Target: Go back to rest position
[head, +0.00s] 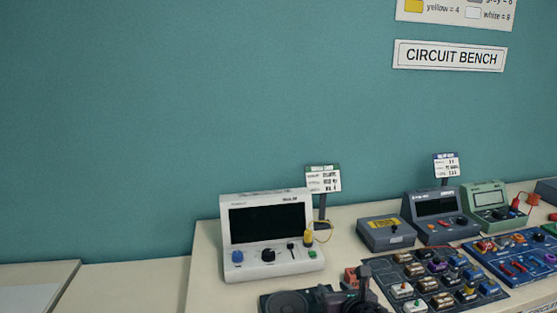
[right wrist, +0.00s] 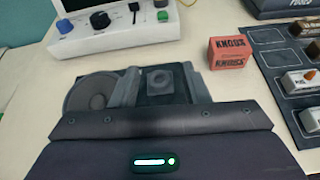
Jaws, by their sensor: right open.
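My right gripper (head: 362,290) is at the bottom edge of the head view, over the front of the bench. In the right wrist view its two grey fingers (right wrist: 160,82) stand apart, with nothing held between them. Beyond and below them lies a dark panel with a round speaker (right wrist: 92,92); the speaker also shows in the head view (head: 287,303). The gripper hides part of this panel, and I cannot tell whether it touches it. My left gripper is not in view.
A white instrument (head: 268,262) with a dark screen stands behind the gripper. A red KNOBS box (right wrist: 230,50) is close on the right. A tray of components (head: 432,283), a blue board (head: 515,262) and grey devices (head: 436,214) crowd the right. The bench at left (head: 135,272) is clear.

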